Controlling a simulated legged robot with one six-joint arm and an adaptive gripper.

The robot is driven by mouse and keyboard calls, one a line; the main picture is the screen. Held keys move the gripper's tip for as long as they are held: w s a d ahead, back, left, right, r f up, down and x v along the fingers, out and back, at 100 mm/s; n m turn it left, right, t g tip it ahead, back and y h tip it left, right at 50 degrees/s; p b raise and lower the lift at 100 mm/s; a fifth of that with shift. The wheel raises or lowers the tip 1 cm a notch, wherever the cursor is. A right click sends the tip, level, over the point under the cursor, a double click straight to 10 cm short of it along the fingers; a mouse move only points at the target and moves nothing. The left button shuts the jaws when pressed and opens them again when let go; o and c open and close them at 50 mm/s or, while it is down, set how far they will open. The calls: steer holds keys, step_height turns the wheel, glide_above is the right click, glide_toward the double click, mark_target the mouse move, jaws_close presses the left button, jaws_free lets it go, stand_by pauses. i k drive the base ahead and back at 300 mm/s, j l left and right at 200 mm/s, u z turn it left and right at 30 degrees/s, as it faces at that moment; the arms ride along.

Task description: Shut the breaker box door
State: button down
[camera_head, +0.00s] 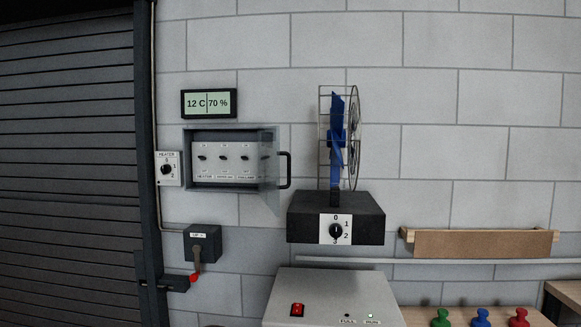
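The breaker box (188,160) is a grey box on the block wall, left of centre. Several black switches show inside it on a light panel (213,175). Its see-through door (270,190) stands open at the right side of the box, jutting out from the wall and seen at a steep angle. A dark bar handle (288,170) is on the door's right face. The door overlaps the right end of the switch panel in the picture. My gripper is not in view.
A blue-bladed fan (337,140) in a wire cage stands on a black base (305,220) close right of the door. A heater dial (167,169) is left of the box, a lever switch (203,240) below. A grey console (330,290) stands lower centre.

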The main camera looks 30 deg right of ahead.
mark_target(266, 176)
steer(key=k+l, duration=0.1)
steer(key=l, duration=0.3)
steer(key=l+u, duration=0.15)
steer(key=l, duration=0.25)
steer(key=k+l, duration=0.15)
steer(key=l, duration=0.25)
steer(key=k+l+u, duration=0.1)
steer(key=l, duration=0.3)
steer(key=k+l, duration=0.15)
steer(key=l, duration=0.25)
steer(key=i+u, duration=0.05)
